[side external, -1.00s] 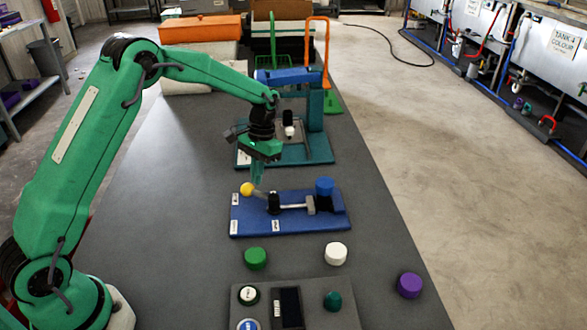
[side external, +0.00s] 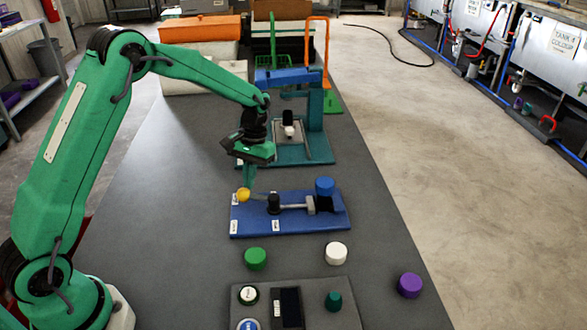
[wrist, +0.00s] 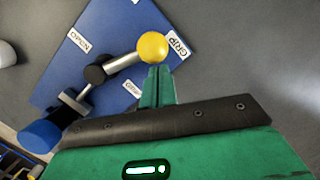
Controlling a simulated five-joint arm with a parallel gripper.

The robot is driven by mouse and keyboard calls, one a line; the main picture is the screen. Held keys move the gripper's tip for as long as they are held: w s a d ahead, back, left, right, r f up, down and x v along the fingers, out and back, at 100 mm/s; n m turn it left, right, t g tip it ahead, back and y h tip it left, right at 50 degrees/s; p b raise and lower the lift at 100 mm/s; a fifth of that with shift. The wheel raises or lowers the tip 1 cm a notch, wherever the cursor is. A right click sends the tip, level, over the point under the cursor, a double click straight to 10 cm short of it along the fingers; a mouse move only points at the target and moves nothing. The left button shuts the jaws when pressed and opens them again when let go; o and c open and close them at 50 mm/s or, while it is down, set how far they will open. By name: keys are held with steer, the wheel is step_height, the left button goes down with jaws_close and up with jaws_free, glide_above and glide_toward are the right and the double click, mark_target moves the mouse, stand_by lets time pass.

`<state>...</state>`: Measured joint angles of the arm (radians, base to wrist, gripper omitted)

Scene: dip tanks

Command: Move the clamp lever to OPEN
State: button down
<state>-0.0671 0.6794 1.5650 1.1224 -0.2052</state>
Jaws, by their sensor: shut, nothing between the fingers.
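The clamp sits on a blue base plate (side external: 300,222), with a black pivot (side external: 273,204) and a lever ending in a yellow ball knob (side external: 243,195). In the wrist view the grey lever rod (wrist: 124,61) runs from the pivot to the knob (wrist: 153,48), which lies beside a GRIP label (wrist: 178,45). The OPEN label (wrist: 78,41) is off to the left, clear of the lever. My gripper (side external: 246,180) is shut and empty, its fingertips (wrist: 160,72) right beside the knob. Whether they touch it I cannot tell.
A blue cylinder (side external: 324,186) stands at the plate's right end. Green (side external: 255,258), white (side external: 336,253) and purple (side external: 410,285) round pieces stand in front, near a control panel (side external: 318,300). A teal stand (side external: 318,152) is behind. The bench left of the plate is clear.

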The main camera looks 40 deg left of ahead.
mark_target(240, 192)
steer(key=shift+s+n, duration=0.4)
steer(key=shift+s+d, duration=0.3)
steer(key=shift+s, duration=0.5)
steer(key=shift+s+d, duration=0.25)
steer(key=shift+s, duration=0.5)
steer(key=shift+s+d, duration=0.7)
steer(key=shift+s, duration=0.25)
steer(key=shift+s+d, duration=0.45)
steer(key=shift+d, duration=0.1)
steer(key=shift+a, duration=0.1)
